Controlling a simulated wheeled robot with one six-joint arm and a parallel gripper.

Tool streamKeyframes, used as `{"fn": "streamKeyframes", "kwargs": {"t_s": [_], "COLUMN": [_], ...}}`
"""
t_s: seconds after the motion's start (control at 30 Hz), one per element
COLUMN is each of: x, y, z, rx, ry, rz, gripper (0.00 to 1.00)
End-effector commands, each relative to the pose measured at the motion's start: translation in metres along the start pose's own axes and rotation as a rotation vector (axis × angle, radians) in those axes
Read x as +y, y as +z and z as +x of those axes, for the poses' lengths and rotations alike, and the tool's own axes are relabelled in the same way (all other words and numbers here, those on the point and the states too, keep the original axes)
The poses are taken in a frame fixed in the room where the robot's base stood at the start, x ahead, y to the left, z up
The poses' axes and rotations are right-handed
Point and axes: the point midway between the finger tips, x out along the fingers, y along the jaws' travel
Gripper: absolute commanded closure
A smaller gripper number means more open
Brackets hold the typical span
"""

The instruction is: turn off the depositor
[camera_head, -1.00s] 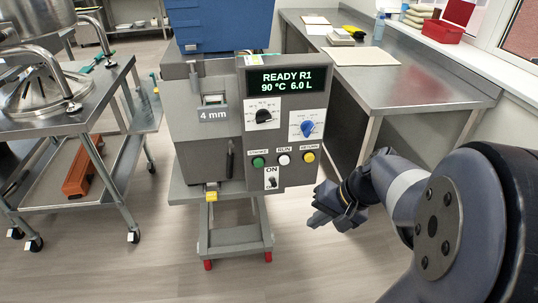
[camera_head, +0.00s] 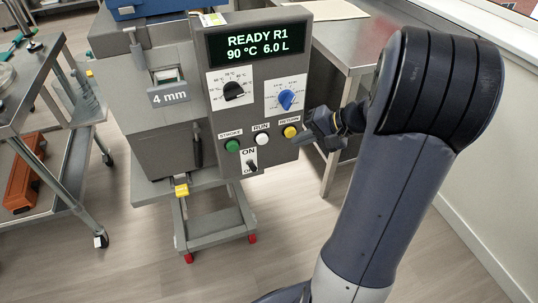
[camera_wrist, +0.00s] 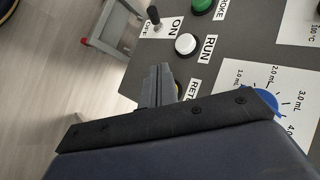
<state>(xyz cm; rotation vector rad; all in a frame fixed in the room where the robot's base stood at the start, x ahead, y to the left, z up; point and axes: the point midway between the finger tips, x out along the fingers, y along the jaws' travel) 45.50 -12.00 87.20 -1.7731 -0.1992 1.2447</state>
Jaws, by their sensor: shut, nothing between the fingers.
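The depositor (camera_head: 155,125) is a grey machine with a control panel (camera_head: 217,118) on its front. Its lit display (camera_head: 257,45) reads READY R1, 90 °C, 6.0 L. The small black ON/OFF toggle (camera_head: 251,165) is low on the panel, under the ON label. It also shows at the top of the wrist view (camera_wrist: 153,15); I cannot tell surely which way it is thrown. My gripper (camera_head: 312,128) is shut and empty beside the panel's right edge, near the yellow RETURN button (camera_head: 290,132). In the wrist view, the shut fingers (camera_wrist: 159,72) partly hide that button.
A green STROKE button (camera_head: 232,146) and white RUN button (camera_head: 262,139) sit above the toggle. Black (camera_head: 234,91) and blue (camera_head: 286,99) dials are higher. A steel bench (camera_head: 350,45) stands right, a steel cart (camera_head: 50,185) left. Floor in front is clear.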

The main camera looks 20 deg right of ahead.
Motion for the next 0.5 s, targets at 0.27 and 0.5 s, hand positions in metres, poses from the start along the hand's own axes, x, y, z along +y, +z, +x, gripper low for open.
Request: {"fn": "streamKeyframes", "kwargs": {"t_s": [0.27,0.5], "x": [0.000,0.001], "y": [0.001,0.002], "z": [0.039,0.091], "rx": [-0.006,-0.008], "ry": [0.000,0.001], "rz": [0.000,0.001], "gripper": [1.00,1.00]}}
